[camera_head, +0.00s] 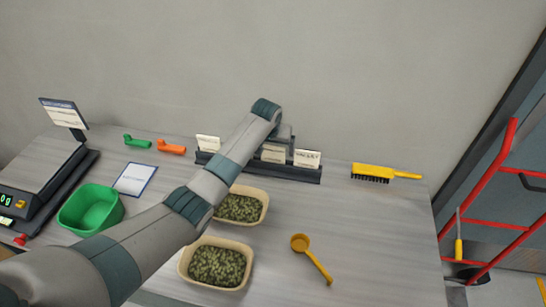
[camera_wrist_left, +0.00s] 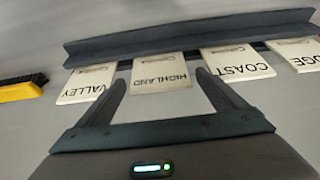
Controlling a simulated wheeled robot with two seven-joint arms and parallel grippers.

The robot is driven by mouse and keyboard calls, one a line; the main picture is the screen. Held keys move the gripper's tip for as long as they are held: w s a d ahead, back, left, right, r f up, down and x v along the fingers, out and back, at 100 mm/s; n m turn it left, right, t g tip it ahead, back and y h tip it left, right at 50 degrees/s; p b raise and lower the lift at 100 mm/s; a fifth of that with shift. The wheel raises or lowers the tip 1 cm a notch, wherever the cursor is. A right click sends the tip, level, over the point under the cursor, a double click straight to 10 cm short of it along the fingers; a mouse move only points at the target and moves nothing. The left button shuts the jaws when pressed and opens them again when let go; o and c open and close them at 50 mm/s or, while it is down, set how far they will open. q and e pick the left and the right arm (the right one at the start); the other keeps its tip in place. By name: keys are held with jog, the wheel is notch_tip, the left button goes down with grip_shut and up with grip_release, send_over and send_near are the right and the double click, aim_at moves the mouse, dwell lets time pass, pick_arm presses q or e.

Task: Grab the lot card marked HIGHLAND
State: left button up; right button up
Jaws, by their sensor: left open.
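The lot card marked HIGHLAND (camera_wrist_left: 162,72) stands in a dark card rack (camera_wrist_left: 190,37), upside down in the left wrist view. My left gripper (camera_wrist_left: 161,79) is open, with one finger on either side of this card in that view; I cannot tell whether they touch it. In the head view my left gripper (camera_head: 284,136) is at the rack (camera_head: 290,173), just above a card (camera_head: 272,155) next to the VALLEY card (camera_head: 307,159). The forearm hides part of the rack. My right gripper is not in view.
The COAST card (camera_wrist_left: 237,62) and VALLEY card (camera_wrist_left: 85,84) flank HIGHLAND. A yellow brush (camera_head: 375,172) lies right of the rack. Two trays of pellets (camera_head: 264,207), a yellow scoop (camera_head: 301,243), a green bin (camera_head: 67,222) and a scale (camera_head: 40,168) are on the table.

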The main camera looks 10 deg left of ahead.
pick_arm(q)
jog(key=c, duration=1)
jog(key=shift+c, duration=0.2)
notch_tip(320, 180, up, 8)
jog(key=b, duration=0.3)
jog(key=shift+w+r, duration=0.1)
jog(key=shift+r, duration=0.05)
jog(key=shift+r+b, duration=0.3)
jog(key=shift+r, duration=0.6)
